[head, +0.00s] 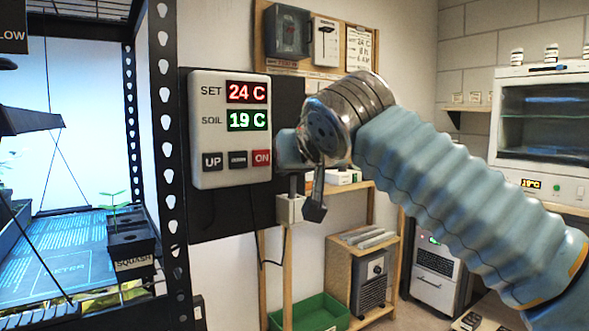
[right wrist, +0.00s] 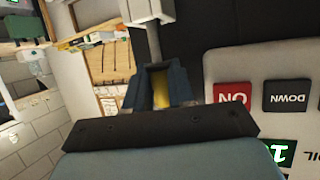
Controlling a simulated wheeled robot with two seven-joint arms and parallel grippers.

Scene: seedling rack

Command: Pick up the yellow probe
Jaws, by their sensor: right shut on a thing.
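The yellow probe (right wrist: 160,90) shows only as a yellow patch between the blue-grey fingers of my right gripper (right wrist: 157,72). The gripper is shut on it. In the head view my right gripper (head: 306,165) is beside the right edge of the white controller box (head: 228,178), in front of the dark panel. The probe cannot be made out in the head view, where the gripper and wrist hide it. A small white block (head: 291,209) sits just below the gripper; whether the probe touches it cannot be told. My left gripper is not in view.
A black perforated rack post (head: 163,120) stands left of the controller, with a seedling tray (head: 130,245) marked SQUASH behind it. A thin dark cable (head: 258,245) hangs below the controller. A green crate (head: 318,312) and wooden shelf (head: 345,270) are lower down.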

